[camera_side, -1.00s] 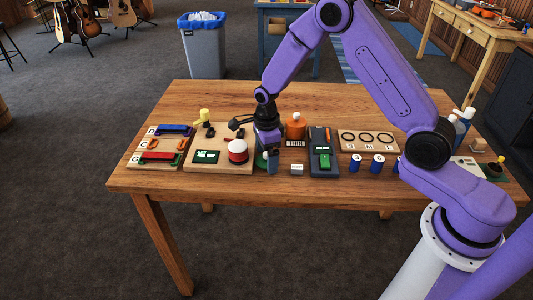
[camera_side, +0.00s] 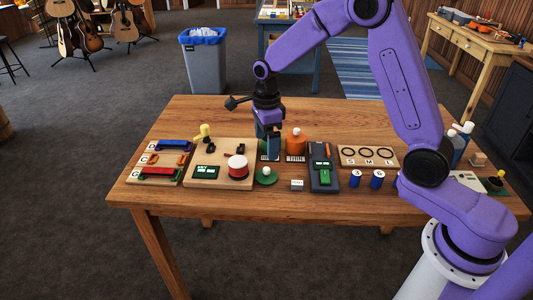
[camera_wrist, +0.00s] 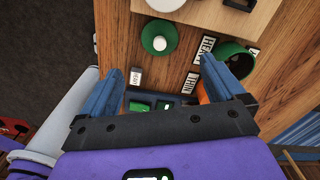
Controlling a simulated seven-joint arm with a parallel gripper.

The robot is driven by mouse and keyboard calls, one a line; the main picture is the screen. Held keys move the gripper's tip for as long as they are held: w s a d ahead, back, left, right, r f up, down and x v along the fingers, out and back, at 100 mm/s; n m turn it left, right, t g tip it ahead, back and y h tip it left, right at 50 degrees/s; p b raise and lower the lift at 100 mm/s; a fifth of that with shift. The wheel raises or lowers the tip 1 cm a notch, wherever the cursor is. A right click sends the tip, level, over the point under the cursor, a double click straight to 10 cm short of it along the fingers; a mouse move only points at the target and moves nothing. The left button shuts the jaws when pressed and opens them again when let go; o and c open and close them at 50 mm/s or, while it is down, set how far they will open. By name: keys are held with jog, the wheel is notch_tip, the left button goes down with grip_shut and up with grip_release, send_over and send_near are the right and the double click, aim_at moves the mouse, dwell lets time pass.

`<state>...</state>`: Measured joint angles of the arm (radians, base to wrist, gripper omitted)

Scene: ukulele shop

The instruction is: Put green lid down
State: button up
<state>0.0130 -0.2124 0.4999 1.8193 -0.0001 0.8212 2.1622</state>
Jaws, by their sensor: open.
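The green lid (camera_side: 265,176), a flat disc with a pale knob, lies on the table just right of the wooden board. In the wrist view the lid (camera_wrist: 160,37) is knob up, apart from my fingers. My gripper (camera_side: 271,154) is open and empty, above the table and behind the lid in the side view. In the wrist view my gripper (camera_wrist: 163,70) shows its two blue fingers spread wide. An open green jar (camera_wrist: 237,58) stands beyond the right finger, partly covered by it. My gripper hides most of this jar in the side view.
An orange jar (camera_side: 296,142) stands right of my gripper, behind a THIN label (camera_side: 295,158). A small white block (camera_side: 297,184) and a dark device (camera_side: 323,168) are close by. A red-and-white spool (camera_side: 237,167) sits left of the lid. The table front is clear.

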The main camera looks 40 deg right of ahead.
jog(key=s+a+r+n, duration=0.2)
jog(key=s+r+n, duration=0.1)
jog(key=s+n, duration=0.5)
jog(key=s+a+r+n, duration=0.2)
jog(key=s+r+n, duration=0.2)
jog(key=s+n, duration=0.45)
jog(key=s+d+n, duration=0.3)
jog(key=s+n, duration=0.6)
jog(key=s+d+n, duration=0.3)
jog(key=s+n, duration=0.5)
jog(key=n, duration=0.1)
jog(key=shift+s, duration=0.35)
